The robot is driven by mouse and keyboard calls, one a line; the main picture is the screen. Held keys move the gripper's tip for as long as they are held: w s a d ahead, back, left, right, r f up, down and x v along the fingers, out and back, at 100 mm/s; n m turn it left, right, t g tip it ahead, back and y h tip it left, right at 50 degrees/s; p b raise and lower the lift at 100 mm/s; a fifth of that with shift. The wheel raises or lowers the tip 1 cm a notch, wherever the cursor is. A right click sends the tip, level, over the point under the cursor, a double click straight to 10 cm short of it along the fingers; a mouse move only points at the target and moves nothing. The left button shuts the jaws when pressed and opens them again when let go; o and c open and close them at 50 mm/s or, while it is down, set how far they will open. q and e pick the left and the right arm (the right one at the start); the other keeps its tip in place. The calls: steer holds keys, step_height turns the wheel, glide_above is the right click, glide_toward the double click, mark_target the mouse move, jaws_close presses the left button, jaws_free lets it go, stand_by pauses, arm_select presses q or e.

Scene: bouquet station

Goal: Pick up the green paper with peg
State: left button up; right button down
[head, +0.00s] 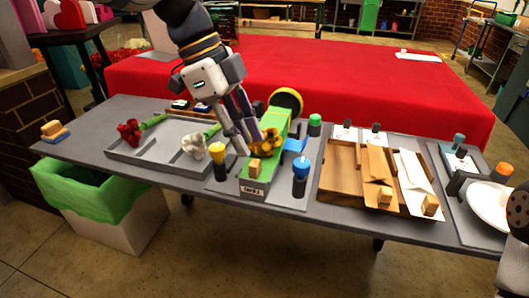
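A long green paper (268,122) lies in the grey stand near the middle of the table. A small wooden peg (254,169) sits at its front end, and a yellow-orange flower (270,143) lies over the paper. My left gripper (246,147) points down at the left edge of the green paper, its fingertips beside the flower and behind the peg. Its fingers overlap in this view, so I cannot tell whether they are open, or whether they touch the flower.
A grey tray (118,158) with red and white flowers is on the left. Yellow, blue and green knobbed posts stand around the green paper. A wooden tray (337,189) with brown and white papers, each with a peg, is on the right. A white plate (484,203) is farther right.

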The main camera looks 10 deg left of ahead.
mark_target(255, 162)
arm_select(q)
steer(key=x, duration=0.4)
steer(key=shift+f, duration=0.25)
jaws_close()
steer(key=shift+r, duration=0.1)
